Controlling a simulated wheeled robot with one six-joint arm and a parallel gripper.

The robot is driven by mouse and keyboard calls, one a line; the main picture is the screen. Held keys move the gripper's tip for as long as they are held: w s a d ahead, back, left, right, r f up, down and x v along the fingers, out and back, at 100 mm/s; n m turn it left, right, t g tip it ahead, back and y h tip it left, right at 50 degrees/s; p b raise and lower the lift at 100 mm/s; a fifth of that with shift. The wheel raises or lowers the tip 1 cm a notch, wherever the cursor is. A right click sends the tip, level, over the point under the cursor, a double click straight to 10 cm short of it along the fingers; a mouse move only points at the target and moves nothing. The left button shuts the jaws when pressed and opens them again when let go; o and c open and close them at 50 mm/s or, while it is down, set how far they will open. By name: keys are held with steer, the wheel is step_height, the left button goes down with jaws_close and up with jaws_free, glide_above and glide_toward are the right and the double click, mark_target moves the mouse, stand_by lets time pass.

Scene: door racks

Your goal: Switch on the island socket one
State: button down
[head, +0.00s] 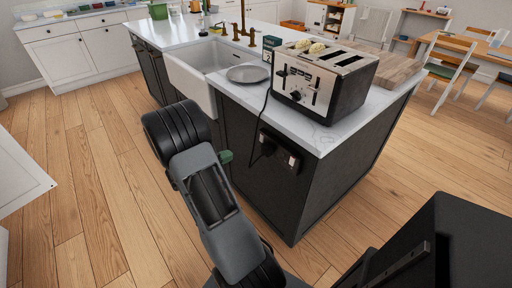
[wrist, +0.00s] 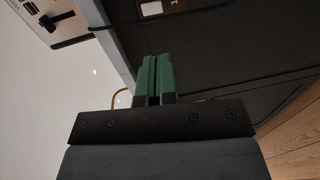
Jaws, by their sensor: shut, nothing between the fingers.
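The island socket plate (head: 281,152) is on the dark end panel of the kitchen island, below the worktop edge. A black plug with a cable sits in its left part; its right part shows a small pale spot. The switch positions are too small to tell. In the wrist view part of the socket (wrist: 158,9) shows at the top edge, cut off by the frame. My gripper (head: 227,157) has green fingers and is left of the socket, apart from it. In the wrist view the two fingers (wrist: 155,62) are together, with nothing between them.
A toaster (head: 325,78) stands on the white worktop (head: 238,97), its cable hanging over the edge to the plug. A grey plate (head: 248,73), a sink (head: 193,82) and a wooden board (head: 388,66) are also there. Wooden floor (head: 110,200) is clear to the left.

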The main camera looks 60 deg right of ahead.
steer(key=shift+d, duration=0.15)
steer(key=p+x, duration=0.1)
steer(key=x, duration=1.2)
steer(key=shift+d, duration=0.4)
steer(key=shift+f, duration=0.15)
steer(key=shift+s+d+h+b, duration=0.15)
steer(key=shift+h+b, duration=0.15)
steer(key=shift+b, duration=0.45)
steer(key=b, duration=0.2)
glide_toward(261, 141)
steer(key=w+a+f, duration=0.2)
steer(key=a, duration=0.3)
steer(key=shift+a+f, duration=0.35)
